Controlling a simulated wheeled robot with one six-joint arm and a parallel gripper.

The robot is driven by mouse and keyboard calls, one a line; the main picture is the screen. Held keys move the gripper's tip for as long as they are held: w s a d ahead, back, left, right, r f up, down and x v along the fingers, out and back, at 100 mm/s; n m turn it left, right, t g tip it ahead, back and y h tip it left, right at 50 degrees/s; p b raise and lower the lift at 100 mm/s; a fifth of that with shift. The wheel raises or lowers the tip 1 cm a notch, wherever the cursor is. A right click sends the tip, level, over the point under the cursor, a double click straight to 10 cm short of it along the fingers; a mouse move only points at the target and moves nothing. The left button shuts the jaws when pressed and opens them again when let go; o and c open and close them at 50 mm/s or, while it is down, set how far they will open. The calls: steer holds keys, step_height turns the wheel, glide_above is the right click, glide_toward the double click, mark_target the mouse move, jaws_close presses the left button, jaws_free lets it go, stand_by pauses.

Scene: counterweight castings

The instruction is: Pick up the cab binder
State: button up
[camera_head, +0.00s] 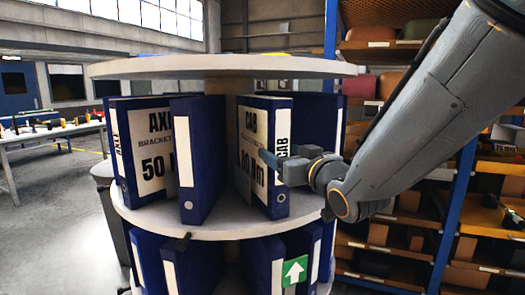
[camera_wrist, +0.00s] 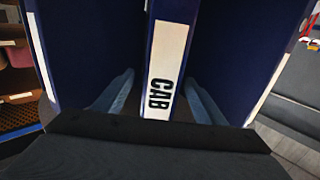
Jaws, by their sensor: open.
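The cab binder (camera_head: 281,190) stands upright on the upper tier of a round two-tier carousel (camera_head: 215,228). It is blue with a white spine label reading CAB and a white sheet on its side. My gripper (camera_head: 284,160) is at its spine, coming from the right. In the wrist view the binder's spine (camera_wrist: 168,45) lies between the two open fingers (camera_wrist: 160,85), one on each side. The fingers do not look closed on it; whether either touches is unclear.
An axle binder (camera_head: 150,145) and another blue binder (camera_head: 198,150) stand to the left on the same tier. More binders fill the lower tier, one with a green arrow sign (camera_head: 294,270). A round top disc (camera_head: 220,67) covers the tier. Shelving (camera_head: 450,215) stands at right.

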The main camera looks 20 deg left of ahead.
steer(key=p+x, duration=0.2)
steer(key=x, duration=0.4)
steer(key=shift+a+f, duration=0.2)
steer(key=shift+a, duration=0.05)
jaws_close()
steer(key=shift+w+r, duration=0.1)
steer(key=shift+r, duration=0.05)
